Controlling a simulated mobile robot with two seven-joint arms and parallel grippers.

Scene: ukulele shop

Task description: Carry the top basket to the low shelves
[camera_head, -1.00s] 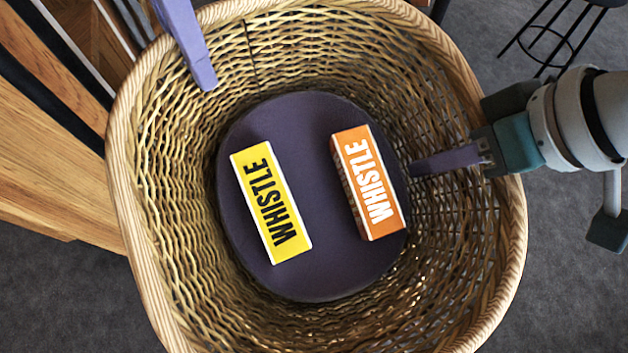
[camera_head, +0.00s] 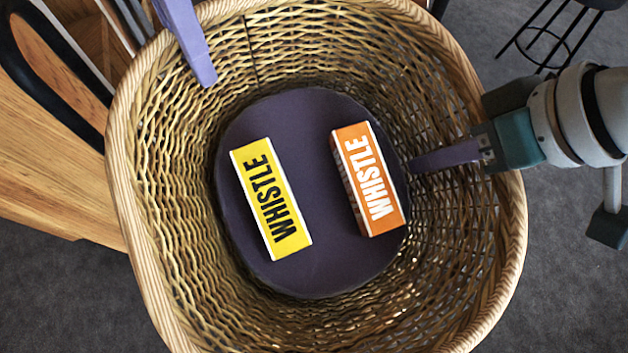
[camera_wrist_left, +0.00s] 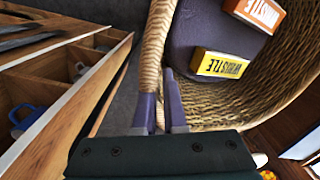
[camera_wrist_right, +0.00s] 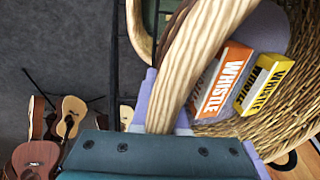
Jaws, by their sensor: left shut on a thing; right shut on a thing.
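The wicker basket (camera_head: 118,165) fills the head view, open side up, over the floor. On its dark purple bottom (camera_head: 310,125) lie a yellow WHISTLE box (camera_head: 271,199) and an orange WHISTLE box (camera_head: 368,180). My left gripper (camera_wrist_left: 162,100) is shut on the basket's rim (camera_wrist_left: 157,50); one purple finger (camera_head: 190,50) shows inside the wall at the upper left of the head view. My right gripper (camera_wrist_right: 167,105) is shut on the rim (camera_wrist_right: 205,45) at the opposite side; its inner finger (camera_head: 447,158) shows inside the wall at the right.
Wooden furniture (camera_head: 50,195) stands close at the left of the head view. The left wrist view shows its open compartments (camera_wrist_left: 65,65) with blue items inside. A black stool (camera_head: 548,40) stands at the upper right. Several ukuleles or guitars (camera_wrist_right: 70,117) show in the right wrist view. Grey floor lies around.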

